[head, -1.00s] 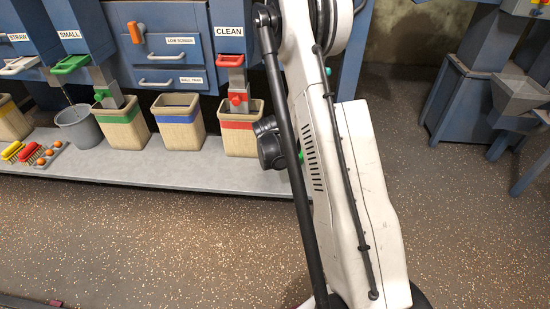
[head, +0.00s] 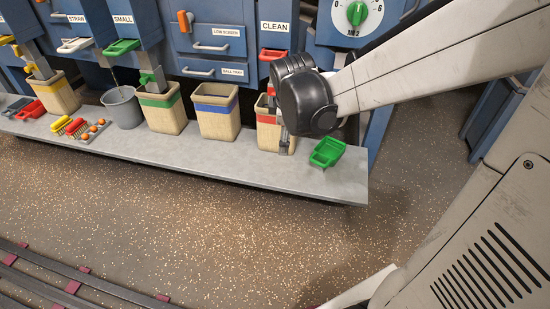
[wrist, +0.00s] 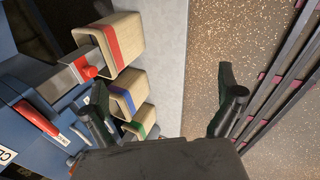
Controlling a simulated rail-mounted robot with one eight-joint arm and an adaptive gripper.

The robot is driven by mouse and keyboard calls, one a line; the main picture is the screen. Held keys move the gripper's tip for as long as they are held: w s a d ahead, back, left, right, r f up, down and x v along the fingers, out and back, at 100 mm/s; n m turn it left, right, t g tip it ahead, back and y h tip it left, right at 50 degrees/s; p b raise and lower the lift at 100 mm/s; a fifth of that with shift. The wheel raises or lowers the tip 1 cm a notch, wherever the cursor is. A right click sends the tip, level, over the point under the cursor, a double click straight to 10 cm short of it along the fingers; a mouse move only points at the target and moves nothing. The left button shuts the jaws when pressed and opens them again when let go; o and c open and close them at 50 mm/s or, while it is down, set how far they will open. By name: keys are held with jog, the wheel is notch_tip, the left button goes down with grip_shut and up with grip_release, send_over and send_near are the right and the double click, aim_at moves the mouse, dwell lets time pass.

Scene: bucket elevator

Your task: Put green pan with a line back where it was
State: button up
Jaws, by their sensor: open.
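A green pan (head: 327,152) lies on the right end of the grey ledge (head: 230,168), beside the red-banded bin (head: 268,134). I cannot make out a line on it, and it does not show in the wrist view. My gripper (head: 287,143) hangs in front of the red-banded bin, left of the pan. In the wrist view my gripper (wrist: 164,103) has its fingers wide apart with nothing between them. The red-banded bin (wrist: 112,45) also shows there, beyond the fingers.
A red pan (head: 31,110) lies farther left. Chute handles and a dial (head: 356,13) are above.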

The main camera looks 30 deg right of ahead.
jog(key=s+a+r+m+t+y, duration=0.1)
jog(key=s+a+r+m, duration=0.2)
jog(key=s+a+m, duration=0.2)
jog(key=s+a+r+m+t+y, duration=0.1)
jog(key=s+a+r+m, duration=0.2)
jog(key=s, duration=0.9)
jog(key=a+m, duration=0.3)
jog(key=shift+s+r, duration=0.3)
jog(key=shift+r, duration=0.1)
notch_tip(320, 180, up, 13)
jog(key=p, duration=1.3)
jog(key=shift+r, duration=0.15)
